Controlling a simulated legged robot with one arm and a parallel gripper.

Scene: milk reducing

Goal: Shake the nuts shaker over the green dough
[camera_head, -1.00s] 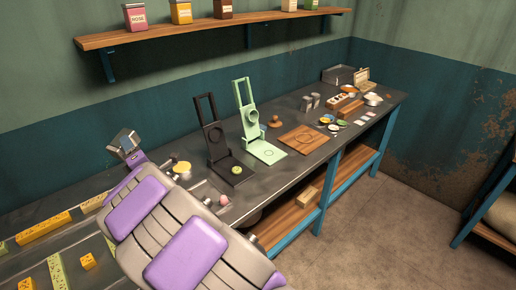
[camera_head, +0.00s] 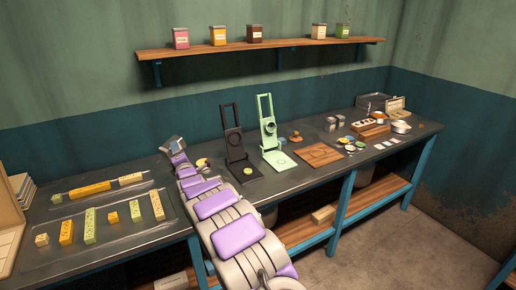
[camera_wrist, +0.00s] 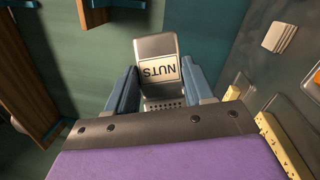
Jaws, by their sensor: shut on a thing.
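The nuts shaker (camera_wrist: 156,46) is a grey metal box with a white label reading NUTS, upside down in the wrist view. My gripper (camera_wrist: 161,82) is shut on it, with a blue finger on each side. In the head view the shaker (camera_head: 171,143) is held above the bench, left of the black press. A small round yellow-green piece, seemingly the green dough (camera_head: 248,171), lies on the base of the black press (camera_head: 234,145). The shaker is apart from it, to its left.
A light green press (camera_head: 267,128) and a wooden board (camera_head: 319,154) stand farther right on the bench. A tray (camera_head: 110,238) with several yellow and green bars lies at left. A shelf (camera_head: 265,47) with several tins hangs above.

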